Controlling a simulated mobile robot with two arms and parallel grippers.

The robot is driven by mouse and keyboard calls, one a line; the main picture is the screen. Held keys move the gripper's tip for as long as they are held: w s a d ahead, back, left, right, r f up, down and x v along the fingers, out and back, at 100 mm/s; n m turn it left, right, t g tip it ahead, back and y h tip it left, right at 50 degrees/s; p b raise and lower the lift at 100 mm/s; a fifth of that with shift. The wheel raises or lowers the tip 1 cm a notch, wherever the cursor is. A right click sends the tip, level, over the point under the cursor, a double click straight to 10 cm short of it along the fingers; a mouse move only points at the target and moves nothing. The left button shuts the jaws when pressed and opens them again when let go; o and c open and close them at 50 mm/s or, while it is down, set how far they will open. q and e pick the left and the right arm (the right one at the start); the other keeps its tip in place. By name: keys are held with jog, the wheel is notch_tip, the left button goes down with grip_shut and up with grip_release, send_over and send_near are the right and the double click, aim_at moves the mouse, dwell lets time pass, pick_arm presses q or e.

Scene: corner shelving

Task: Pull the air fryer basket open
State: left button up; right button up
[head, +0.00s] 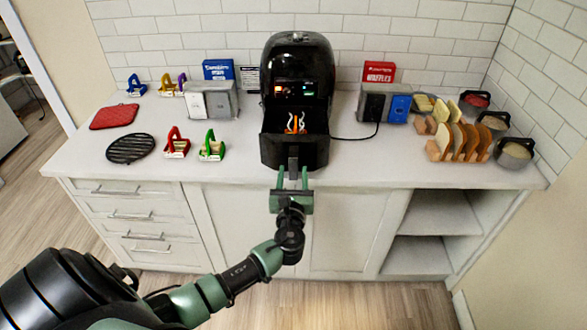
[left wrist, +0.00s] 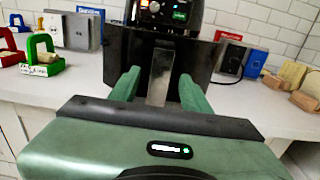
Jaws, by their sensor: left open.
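The black air fryer (head: 297,60) stands on the counter against the back wall. Its basket (head: 278,153) juts out from the body toward the counter's front edge, and its dark inside shows from above with an orange and white shape in it. The basket's handle (head: 293,162) points toward me; in the left wrist view the handle (left wrist: 160,75) stands between the fingers. My left gripper (head: 293,178) is open, with one finger on each side of the handle. Gaps show beside the handle in the left wrist view. My right gripper is not in view.
Counter beside the basket is clear.

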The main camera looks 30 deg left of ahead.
pick_arm(q)
jog(key=v, duration=0.4)
jog(key=shift+s+d+b, duration=0.15)
jog(key=shift+s+b, duration=0.1)
jog(key=shift+b, duration=0.05)
